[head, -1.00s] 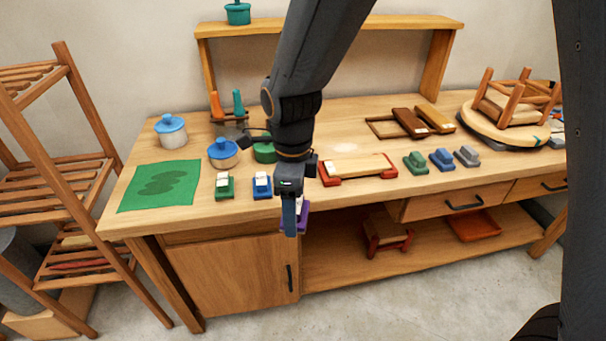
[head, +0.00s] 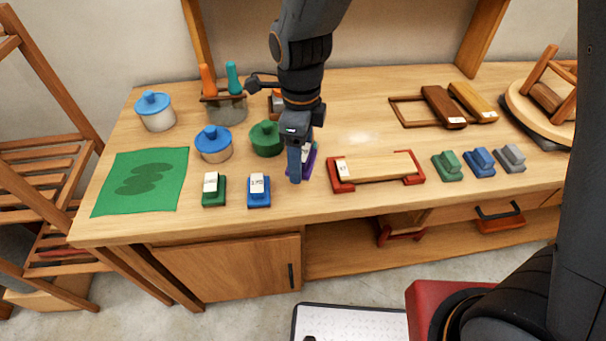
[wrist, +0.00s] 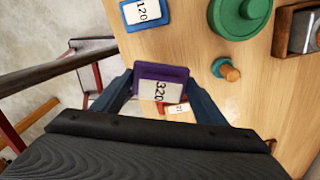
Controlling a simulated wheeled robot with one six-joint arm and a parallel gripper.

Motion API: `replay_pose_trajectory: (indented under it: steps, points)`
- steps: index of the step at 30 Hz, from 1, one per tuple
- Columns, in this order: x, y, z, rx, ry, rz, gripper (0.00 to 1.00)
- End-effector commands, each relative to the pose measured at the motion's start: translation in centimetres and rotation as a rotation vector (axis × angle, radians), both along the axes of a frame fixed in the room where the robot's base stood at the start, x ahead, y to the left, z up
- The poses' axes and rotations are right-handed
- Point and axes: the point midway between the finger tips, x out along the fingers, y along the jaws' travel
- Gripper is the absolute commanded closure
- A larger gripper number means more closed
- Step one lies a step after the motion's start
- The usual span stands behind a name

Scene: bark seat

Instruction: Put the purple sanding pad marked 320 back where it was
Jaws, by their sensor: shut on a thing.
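My gripper (head: 301,168) is shut on the purple sanding pad (head: 310,163). In the wrist view the pad (wrist: 171,74) sits between my two fingers, with its white label marked 320 readable. In the head view my fingers hide much of the pad. It is at the worktop between the blue pad and the red-ended frame; I cannot tell whether it touches the wood. The blue pad (head: 258,191), marked 120 in the wrist view (wrist: 144,12), stands to the left. A green pad (head: 213,190) with a white label stands further left.
The red-ended frame with a wooden board (head: 377,168) is close on the right. The green lidded pot (head: 264,139) and blue-lidded pot (head: 213,145) stand behind. Green (head: 447,166), blue (head: 480,161) and grey (head: 510,158) blocks sit further right. A green mat (head: 150,180) lies far left.

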Motion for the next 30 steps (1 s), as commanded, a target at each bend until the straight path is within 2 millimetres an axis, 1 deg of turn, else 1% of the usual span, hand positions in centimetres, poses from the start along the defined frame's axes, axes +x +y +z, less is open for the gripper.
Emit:
replay_pose_trajectory:
  steps: [1, 3, 6, 13, 18, 21, 24, 30]
  points:
    - [-0.1, -0.2, -0.9, -0.003, 0.006, -0.002, 0.58]
    - [0.0, -0.2, -1.9, -0.002, 0.004, -0.004, 0.58]
    - [0.0, -0.3, -3.2, -0.002, 0.002, -0.005, 0.58]
    - [0.0, -0.2, -4.7, -0.002, 0.002, -0.003, 0.58]
    - [-0.1, -0.1, -6.9, -0.002, 0.002, -0.002, 0.58]
    - [-0.1, -0.1, -7.8, -0.001, 0.002, -0.001, 0.58]
    - [0.0, -0.1, -8.2, 0.000, 0.000, -0.001, 0.58]
    - [0.0, 0.0, -8.2, 0.000, 0.000, 0.000, 0.58]
